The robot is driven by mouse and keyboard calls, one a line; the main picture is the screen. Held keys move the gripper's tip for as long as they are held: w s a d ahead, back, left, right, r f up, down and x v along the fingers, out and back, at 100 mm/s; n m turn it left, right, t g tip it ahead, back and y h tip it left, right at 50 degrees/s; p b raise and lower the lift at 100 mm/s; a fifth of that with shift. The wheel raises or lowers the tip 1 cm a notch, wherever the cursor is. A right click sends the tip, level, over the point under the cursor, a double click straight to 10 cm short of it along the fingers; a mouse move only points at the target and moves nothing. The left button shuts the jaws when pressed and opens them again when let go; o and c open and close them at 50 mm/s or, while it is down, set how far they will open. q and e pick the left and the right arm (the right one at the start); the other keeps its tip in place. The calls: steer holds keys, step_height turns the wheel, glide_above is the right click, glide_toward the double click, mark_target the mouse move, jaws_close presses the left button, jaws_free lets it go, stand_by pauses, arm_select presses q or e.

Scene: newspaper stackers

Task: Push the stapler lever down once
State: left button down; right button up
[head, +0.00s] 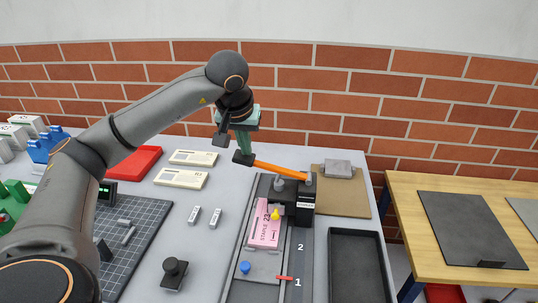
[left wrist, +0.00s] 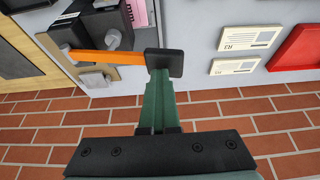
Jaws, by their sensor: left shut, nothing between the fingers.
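The stapler (head: 302,215) is a black block on a grey track on the table. Its orange lever (head: 280,171) runs out to the left and ends in a black pad (head: 243,158). In the left wrist view the orange lever (left wrist: 105,56) and its black pad (left wrist: 166,63) also show. My left gripper (head: 242,146), with green fingers, is shut and empty. Its fingertips (left wrist: 160,74) are right at the pad; I cannot tell whether they touch it. My right gripper is not in view.
A pink booklet (head: 264,232) with a yellow knob lies on the track by the stapler. A brown board (head: 345,201) with a grey block is behind right. A black tray (head: 358,270) lies front right. White cards (head: 181,178) and a red tray (head: 137,164) lie to the left.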

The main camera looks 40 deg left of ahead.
arm_select(q)
steer(key=shift+a+r+p, duration=0.15)
steer(key=shift+r+p, duration=1.95)
steer(key=shift+r, duration=0.45)
step_height(320, 180, up, 2)
steer(key=shift+s+f, duration=0.1)
steer(key=shift+s, duration=0.05)
